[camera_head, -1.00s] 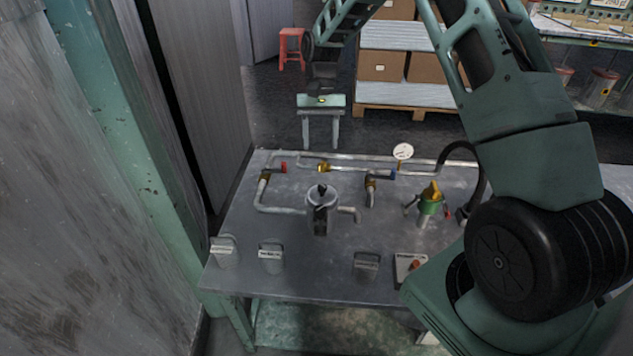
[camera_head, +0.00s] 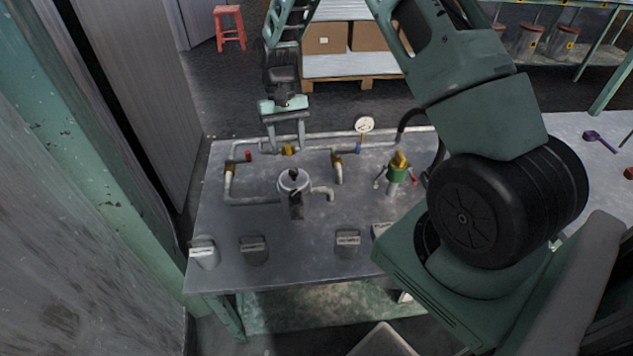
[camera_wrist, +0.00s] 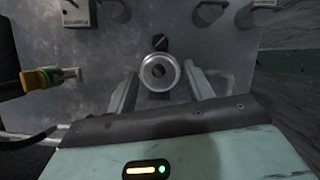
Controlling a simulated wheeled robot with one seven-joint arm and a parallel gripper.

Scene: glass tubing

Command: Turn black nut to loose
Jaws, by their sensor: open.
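A grey cylindrical fitting (camera_head: 294,184) stands upright on the metal table, with a small black piece (camera_head: 294,174) on top that looks like the black nut. A darker block shows on its near side. My gripper (camera_head: 287,142) is open and empty, pointing down, above and behind the fitting in the head view. In the wrist view the fitting shows as a pale ring (camera_wrist: 158,60) with a darker centre, lying between the lines of my two open fingers (camera_wrist: 165,80). A black knob-like part (camera_wrist: 160,42) shows just beyond the ring. No contact is visible.
Pipes with brass fittings (camera_head: 288,150), a gauge (camera_head: 364,125) and a green-yellow valve (camera_head: 398,172) surround the fitting. Labelled blocks (camera_head: 254,248) stand along the near table edge (camera_head: 215,285). A wall is at left. The table is bare between fitting and blocks.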

